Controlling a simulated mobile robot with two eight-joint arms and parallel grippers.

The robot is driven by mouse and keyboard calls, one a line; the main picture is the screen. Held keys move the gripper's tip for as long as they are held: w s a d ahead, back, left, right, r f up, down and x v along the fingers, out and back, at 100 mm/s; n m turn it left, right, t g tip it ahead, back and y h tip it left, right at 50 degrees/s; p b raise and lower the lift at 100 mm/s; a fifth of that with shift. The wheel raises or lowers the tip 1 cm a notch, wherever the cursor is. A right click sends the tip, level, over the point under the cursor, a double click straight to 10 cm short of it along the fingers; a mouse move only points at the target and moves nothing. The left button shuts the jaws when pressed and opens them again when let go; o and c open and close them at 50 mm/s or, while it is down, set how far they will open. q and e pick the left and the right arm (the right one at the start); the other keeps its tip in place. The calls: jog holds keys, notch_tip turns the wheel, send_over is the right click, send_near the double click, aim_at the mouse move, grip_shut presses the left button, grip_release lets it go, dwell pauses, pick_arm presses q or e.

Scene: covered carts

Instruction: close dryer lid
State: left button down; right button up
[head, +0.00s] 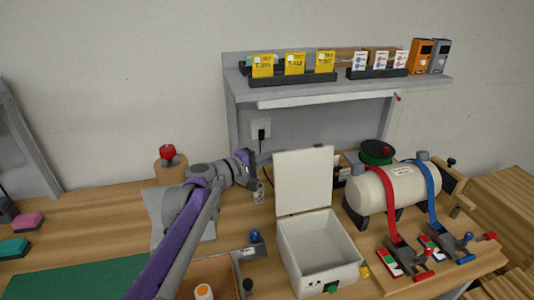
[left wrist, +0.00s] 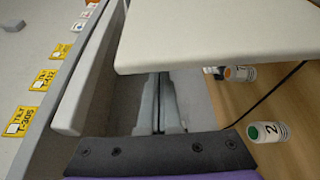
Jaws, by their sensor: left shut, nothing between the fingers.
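The dryer is a white box (head: 318,250) on the wooden bench, with its top open and a pale inside showing. Its lid (head: 304,180) stands upright along the back edge; a pale panel, which looks like the lid (left wrist: 220,35), fills the upper right of the left wrist view. My left gripper (head: 250,168) is just left of the lid in the head view, its fingertips hard to make out. In the left wrist view the shut, empty fingers (left wrist: 160,85) reach toward the panel's edge; contact cannot be told. My right gripper is not in view.
A white tank (head: 395,190) with red and blue straps stands right of the dryer. A grey shelf (head: 340,88) with yellow cards is behind. A small bottle (left wrist: 267,132) marked 2 stands near my left gripper. A red-knobbed block (head: 170,172) is at left.

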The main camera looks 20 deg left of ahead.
aim_at(280, 158)
pick_arm(q)
jog(key=shift+s+d+r, duration=0.15)
jog(key=shift+s+d, duration=0.15)
jog(key=shift+s, duration=0.2)
jog(key=shift+w, duration=0.1)
jog(key=shift+s+d, duration=0.1)
jog(key=shift+s, duration=0.1)
jog(key=shift+s+d+r+m+t+p, duration=0.4)
jog(key=shift+s+d+r+m+p, duration=0.15)
jog(key=shift+s+m, duration=0.2)
jog(key=s+d+f+m+h+b, duration=0.1)
jog(key=s+d+f+m+h, duration=0.2)
jog(key=s+m, duration=0.5)
jog(key=s+d+f+m+h, duration=0.4)
jog(key=s+d+f+m, duration=0.1)
jog(key=s+d+m, duration=0.3)
jog(key=shift+s+d+m+b, duration=0.15)
jog(key=shift+s+m+b, duration=0.2)
jog(key=shift+s+b, duration=0.1)
